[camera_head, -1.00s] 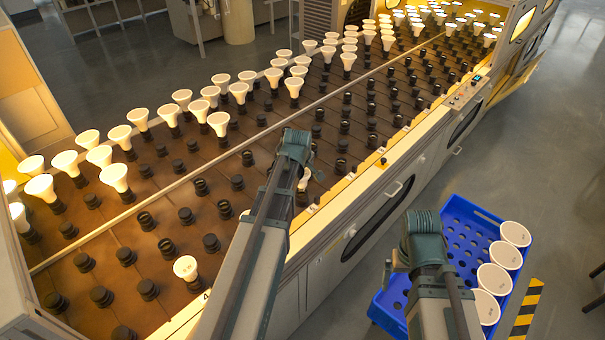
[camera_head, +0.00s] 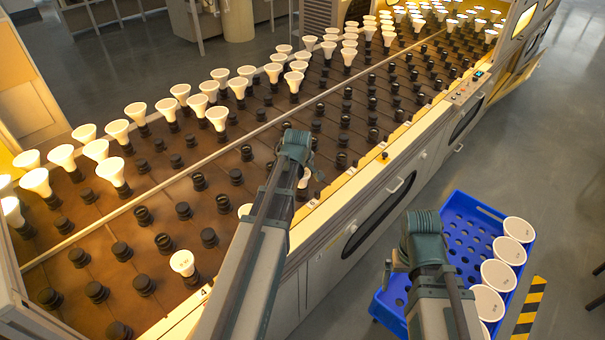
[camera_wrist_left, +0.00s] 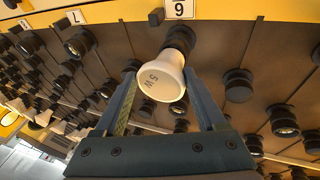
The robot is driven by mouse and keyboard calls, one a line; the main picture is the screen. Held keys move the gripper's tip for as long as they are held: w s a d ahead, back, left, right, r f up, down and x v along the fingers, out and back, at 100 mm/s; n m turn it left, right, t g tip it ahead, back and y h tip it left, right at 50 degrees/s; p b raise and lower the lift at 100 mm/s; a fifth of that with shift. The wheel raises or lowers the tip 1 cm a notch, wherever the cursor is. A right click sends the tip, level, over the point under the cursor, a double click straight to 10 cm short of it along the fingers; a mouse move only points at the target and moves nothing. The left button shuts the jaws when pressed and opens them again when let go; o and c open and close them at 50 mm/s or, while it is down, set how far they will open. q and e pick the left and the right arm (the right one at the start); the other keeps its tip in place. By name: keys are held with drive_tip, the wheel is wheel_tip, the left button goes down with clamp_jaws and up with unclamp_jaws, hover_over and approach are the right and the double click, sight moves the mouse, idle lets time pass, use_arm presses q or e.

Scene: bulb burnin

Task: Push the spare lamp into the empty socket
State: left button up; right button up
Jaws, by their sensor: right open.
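In the head view the lamp (camera_head: 303,178) is partly hidden by my left wrist. My right gripper (camera_head: 389,271) is open and empty near the blue crate, its fingers mostly hidden.
The brown rack (camera_head: 120,220) carries rows of dark sockets and several lit lamps. Another lamp (camera_head: 182,263) stands in the front row near the "4" label. A blue crate (camera_head: 460,202) with several white lamps stands at the right. Grey floor lies beyond it.

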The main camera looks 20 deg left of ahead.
use_arm(q)
drive_tip(key=o, duration=0.4)
drive_tip(key=p+v, duration=1.2)
drive_tip(key=v, duration=0.1)
drive_tip(key=shift+s+r, duration=0.2)
drive_tip(key=shift+r, duration=0.15)
drive_tip(key=shift+f, duration=0.2)
drive_tip(key=b+x, duration=1.2)
drive_tip(key=x, duration=0.1)
drive_tip(key=shift+w+f, duration=0.1)
drive_tip(key=shift+w, duration=0.1)
